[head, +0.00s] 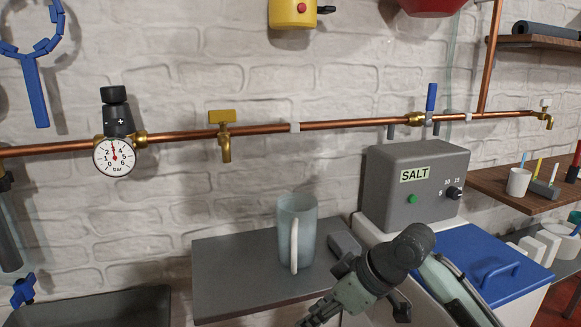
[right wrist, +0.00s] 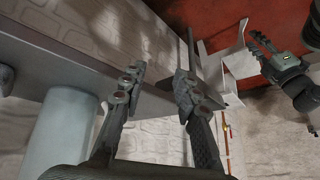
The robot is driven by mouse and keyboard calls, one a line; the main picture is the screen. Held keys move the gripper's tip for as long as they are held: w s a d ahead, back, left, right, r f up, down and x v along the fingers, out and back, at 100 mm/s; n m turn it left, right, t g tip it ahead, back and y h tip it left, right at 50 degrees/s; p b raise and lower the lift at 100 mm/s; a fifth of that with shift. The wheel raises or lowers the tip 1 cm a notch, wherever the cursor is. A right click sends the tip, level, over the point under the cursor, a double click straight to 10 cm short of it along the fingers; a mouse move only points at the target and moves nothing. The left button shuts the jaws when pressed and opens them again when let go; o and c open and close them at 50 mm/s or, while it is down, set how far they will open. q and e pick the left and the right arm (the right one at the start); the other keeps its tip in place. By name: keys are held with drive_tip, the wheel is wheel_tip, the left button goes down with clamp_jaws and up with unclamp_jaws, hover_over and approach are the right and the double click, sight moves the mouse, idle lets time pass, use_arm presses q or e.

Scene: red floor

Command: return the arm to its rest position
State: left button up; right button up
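My right arm comes in from the lower right of the head view. Its gripper (head: 322,314) points down and left in front of the grey shelf, with the tips near the bottom edge. In the right wrist view the right gripper (right wrist: 156,82) has its two fingers apart and nothing between them. A pale translucent jug (head: 305,232) stands upright on the shelf, apart from the gripper. It also shows in the right wrist view (right wrist: 58,135), left of the fingers. Another gripper, apparently my left (right wrist: 266,54), is at the upper right there; its opening is unclear.
The grey shelf (head: 225,275) is bare left of the jug. A grey SALT box (head: 390,190) and a blue lid (head: 480,255) stand close by my right arm. A copper pipe (head: 350,123) with a gauge (head: 114,157) and taps crosses the brick wall.

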drive_tip(key=s+d+f+m+t+h, duration=0.15)
drive_tip(key=d+f+m, duration=0.25)
drive_tip(key=f, duration=0.6)
use_arm(q)
wheel_tip(320, 180, down, 2)
drive_tip(key=shift+s+f+p, duration=0.1)
drive_tip(key=shift+p, duration=0.25)
use_arm(e)
drive_tip(key=s+d+f+m+g+h, duration=0.1)
drive_tip(key=s+d+f+m+h, duration=0.4)
drive_tip(key=s+d+f, duration=1.2)
drive_tip(key=shift+s+d+f+h, duration=0.3)
drive_tip(key=shift+s+f+h, duration=0.15)
drive_tip(key=shift+f, duration=0.15)
